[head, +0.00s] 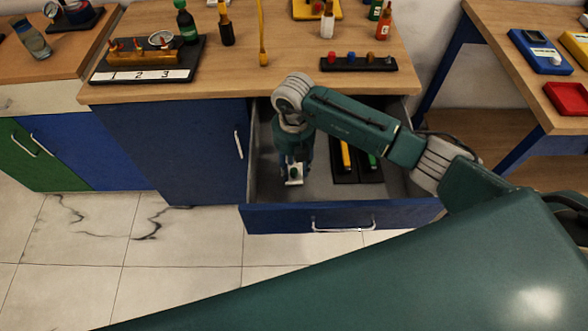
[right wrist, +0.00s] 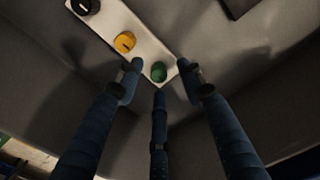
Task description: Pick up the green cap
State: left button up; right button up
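The green cap (right wrist: 158,72) sits at the near end of a white strip (right wrist: 139,42) that lies in the open drawer. A yellow cap (right wrist: 124,42) and a black cap (right wrist: 86,6) sit farther along the strip. My right gripper (right wrist: 160,76) reaches down over the strip's end. Its three fingers are spread open, with the green cap showing between their tips and nothing held. In the head view my right gripper (head: 294,172) is inside the drawer and hides the caps; a bit of the white strip shows below it. My left gripper is not in view.
The open drawer (head: 340,220) also holds a dark tray with a yellow and a green item, right of my gripper. The drawer walls stand close around the gripper. The wooden bench top (head: 240,82) behind carries bottles, a numbered block and a black rack (head: 358,64).

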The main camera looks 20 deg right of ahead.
jog(key=shift+f, duration=0.2)
jog(key=c, duration=0.9)
jog(key=shift+r, duration=0.1)
